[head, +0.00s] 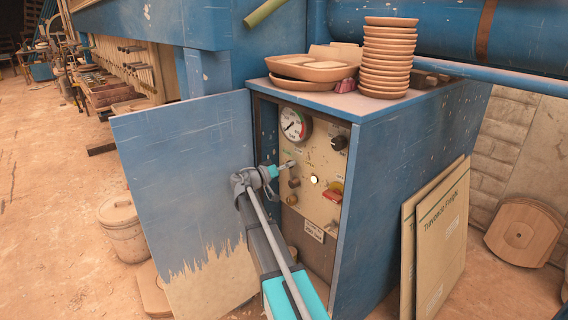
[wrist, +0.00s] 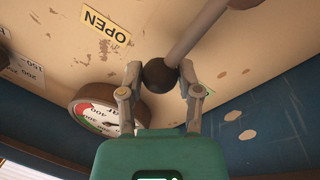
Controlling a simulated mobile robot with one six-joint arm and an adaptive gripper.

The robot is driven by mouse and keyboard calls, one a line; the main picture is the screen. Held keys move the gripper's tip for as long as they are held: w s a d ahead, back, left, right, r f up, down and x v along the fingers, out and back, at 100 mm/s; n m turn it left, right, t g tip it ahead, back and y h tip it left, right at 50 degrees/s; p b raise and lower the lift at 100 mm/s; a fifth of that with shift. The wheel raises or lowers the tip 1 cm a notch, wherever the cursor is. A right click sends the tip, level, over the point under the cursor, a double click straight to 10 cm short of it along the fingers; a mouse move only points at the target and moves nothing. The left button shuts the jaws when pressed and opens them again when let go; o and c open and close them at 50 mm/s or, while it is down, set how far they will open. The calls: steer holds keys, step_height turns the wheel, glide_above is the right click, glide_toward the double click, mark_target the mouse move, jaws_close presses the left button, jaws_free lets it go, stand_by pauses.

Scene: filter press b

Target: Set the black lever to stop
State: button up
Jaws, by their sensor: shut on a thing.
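The lever shows in the wrist view as a grey rod with a black ball knob (wrist: 158,76) on its end. The rod runs from the knob up to the right. My gripper (wrist: 161,85) has its two fingers on either side of the knob and is shut on it. In the head view my gripper (head: 283,169) is at the beige control panel (head: 321,165), below the gauge, and the knob is hard to make out there. A yellow OPEN label (wrist: 106,25) is left of the knob. A green label (wrist: 232,115), right of the gripper, is partly cut off from view and unreadable.
A round gauge (head: 295,125) is above my gripper, with a black dial (head: 339,143) to its right. A red switch (head: 333,191) is lower right. The open blue door (head: 185,180) stands close on the left. Stacked bowls (head: 388,60) stand on the cabinet.

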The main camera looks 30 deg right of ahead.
steer(key=shift+a+r+n, duration=0.1)
steer(key=shift+a+n, duration=0.3)
steer(key=shift+a, duration=0.2)
steer(key=shift+c, duration=1.1)
steer(key=a+n, duration=0.2)
steer(key=a, duration=0.1)
steer(key=a+n+t+y+p, duration=0.1)
steer(key=a+n, duration=0.2)
steer(key=a+n+p, duration=0.1)
steer(key=a+n, duration=0.2)
steer(key=shift+w+a+r+t, duration=0.35)
steer(key=shift+t, duration=0.05)
jaws_close()
steer(key=shift+a+n, duration=0.7)
steer(key=shift+n, duration=0.1)
steer(key=shift+f, duration=0.1)
